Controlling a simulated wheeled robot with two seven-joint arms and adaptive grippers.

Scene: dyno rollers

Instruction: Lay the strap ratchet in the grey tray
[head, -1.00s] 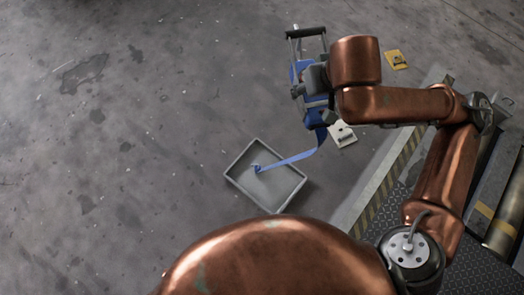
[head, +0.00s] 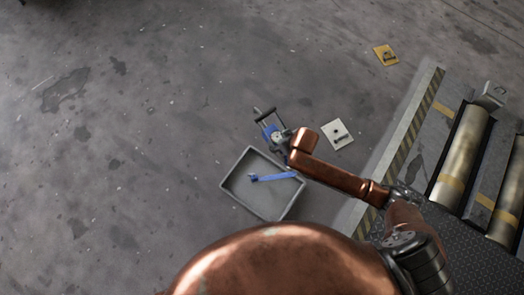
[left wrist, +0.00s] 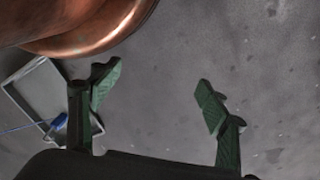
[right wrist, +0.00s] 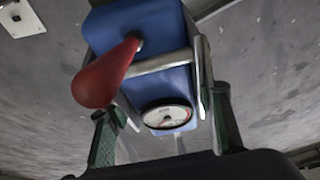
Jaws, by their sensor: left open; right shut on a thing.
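In the right wrist view the ratchet's blue body (right wrist: 140,62), red knob and round dial show between the fingers (right wrist: 163,112). A blue strap (head: 275,177) lies across the tray's inside, its far end bunched near the middle. I cannot tell whether the ratchet touches the tray. My left gripper (left wrist: 157,82) is open and empty; the tray (left wrist: 36,92) is left of it.
A white card (head: 337,134) lies on the floor right of the ratchet, and a yellow card (head: 386,55) lies farther up. A striped platform edge (head: 408,128) and metal rollers (head: 463,150) fill the right side. The floor on the left is clear.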

